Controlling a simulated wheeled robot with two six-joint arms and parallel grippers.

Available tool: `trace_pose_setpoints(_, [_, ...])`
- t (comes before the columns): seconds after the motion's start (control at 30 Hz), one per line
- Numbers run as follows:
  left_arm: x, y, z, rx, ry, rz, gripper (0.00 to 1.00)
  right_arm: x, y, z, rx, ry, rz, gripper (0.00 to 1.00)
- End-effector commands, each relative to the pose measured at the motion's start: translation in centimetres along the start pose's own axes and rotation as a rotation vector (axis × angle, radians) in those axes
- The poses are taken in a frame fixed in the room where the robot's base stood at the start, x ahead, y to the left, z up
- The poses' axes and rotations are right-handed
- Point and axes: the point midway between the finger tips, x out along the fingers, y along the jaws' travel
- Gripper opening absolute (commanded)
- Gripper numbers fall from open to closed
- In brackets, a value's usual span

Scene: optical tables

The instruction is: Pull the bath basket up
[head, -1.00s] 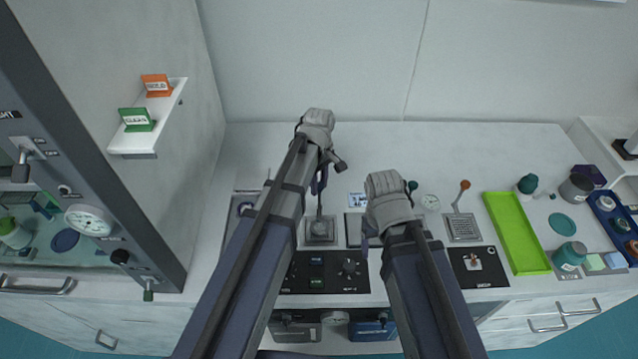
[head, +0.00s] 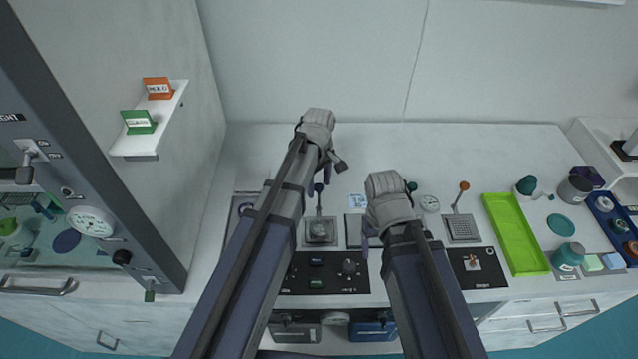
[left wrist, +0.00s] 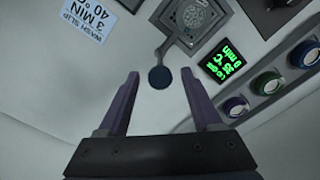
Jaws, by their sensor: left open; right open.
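A grey square basket with a mesh or patterned top (head: 320,231) sits in the bench, and its handle runs back to a dark blue knob (head: 319,187). The left wrist view shows the same basket (left wrist: 197,14) and knob (left wrist: 160,77). My left gripper (left wrist: 160,74) is open, and the knob appears between its purple fingertips; contact cannot be told. A similar basket (head: 463,229) with an orange knob (head: 464,186) stands further right. A teal knob (head: 411,186) shows beside my right gripper (head: 368,243), which is open; its fingers are partly hidden by its wrist.
A black control panel (head: 322,274) lies in front of the baskets. A green tray (head: 516,234) is at the right. A green display (left wrist: 225,60) and a row of ringed round parts (left wrist: 268,83) stand near my left gripper. The bench behind is clear.

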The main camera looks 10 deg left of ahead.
Motion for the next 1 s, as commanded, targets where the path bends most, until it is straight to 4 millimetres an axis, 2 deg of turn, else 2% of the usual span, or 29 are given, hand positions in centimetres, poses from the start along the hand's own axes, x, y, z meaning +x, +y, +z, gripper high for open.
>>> trace_pose_setpoints(0.53, [-6.8,0.0,0.0,0.0,0.0,0.0,0.66,-6.8,0.6,0.4,-0.001,0.0,0.0,0.72])
trace_pose_setpoints(1.0, [-7.2,0.0,0.0,0.0,0.0,0.0,0.66,-7.1,0.7,0.4,0.0,0.0,0.0,0.72])
